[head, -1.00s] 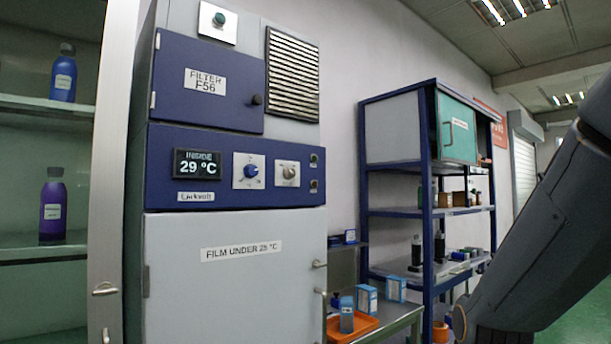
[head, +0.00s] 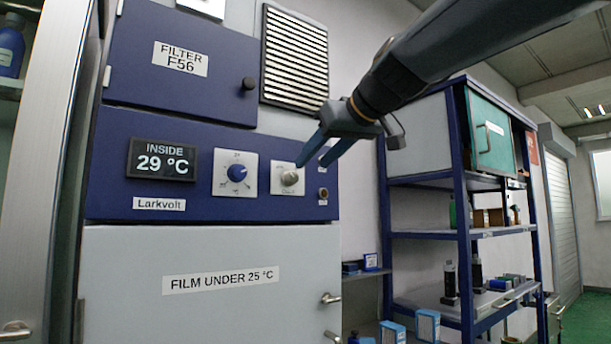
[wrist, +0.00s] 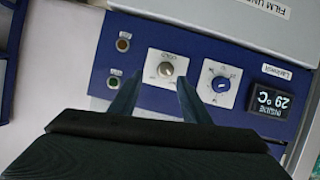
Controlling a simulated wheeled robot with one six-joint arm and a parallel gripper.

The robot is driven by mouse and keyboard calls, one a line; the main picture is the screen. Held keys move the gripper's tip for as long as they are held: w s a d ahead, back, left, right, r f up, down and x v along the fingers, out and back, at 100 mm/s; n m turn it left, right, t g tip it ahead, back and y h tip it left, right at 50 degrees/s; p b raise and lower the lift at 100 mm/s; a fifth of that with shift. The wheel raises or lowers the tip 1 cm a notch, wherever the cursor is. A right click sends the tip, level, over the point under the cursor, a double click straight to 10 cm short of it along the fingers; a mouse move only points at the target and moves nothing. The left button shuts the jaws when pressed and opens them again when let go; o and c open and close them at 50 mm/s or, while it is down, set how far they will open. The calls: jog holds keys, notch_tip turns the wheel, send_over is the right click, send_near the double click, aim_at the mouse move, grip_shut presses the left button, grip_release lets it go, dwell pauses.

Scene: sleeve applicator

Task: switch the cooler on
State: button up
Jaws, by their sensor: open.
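The cooler is a grey cabinet with a blue control panel (head: 110,190). Its display (head: 161,160) reads INSIDE 29 °C. A blue-centred dial (head: 236,178) and a silver rotary knob (head: 290,178) sit on white plates to its right. The knob also shows in the turned-over wrist view (wrist: 166,69), just beyond my fingertips. A small brown round button (head: 323,194) is at the panel's right end; a green one (wrist: 113,83) shows in the wrist view. My gripper (head: 312,164) is open and empty in front of the panel, by the knob. I cannot tell whether it touches.
Above the panel are a filter door (head: 180,65) with a black knob and a louvred vent (head: 294,60). Below is the cooler door (head: 180,300), labelled FILM UNDER 25 °C. A blue-framed shelf rack (head: 462,190) stands to the right. A glass-fronted cabinet is at far left.

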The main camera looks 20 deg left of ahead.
aim_at(294, 176)
jog(key=a, duration=0.1)
jog(key=w+a+f+p, duration=0.1)
jog(key=a, duration=0.1)
jog(key=w+a+f, duration=0.1)
jog(key=shift+w+a+p, duration=0.2)
jog(key=shift+a+p, duration=0.1)
jog(key=shift+a, duration=0.1)
jog(key=shift+w+a+f, duration=0.25)
jog(key=shift+w+a, duration=0.1)
jog(key=shift+w, duration=0.15)
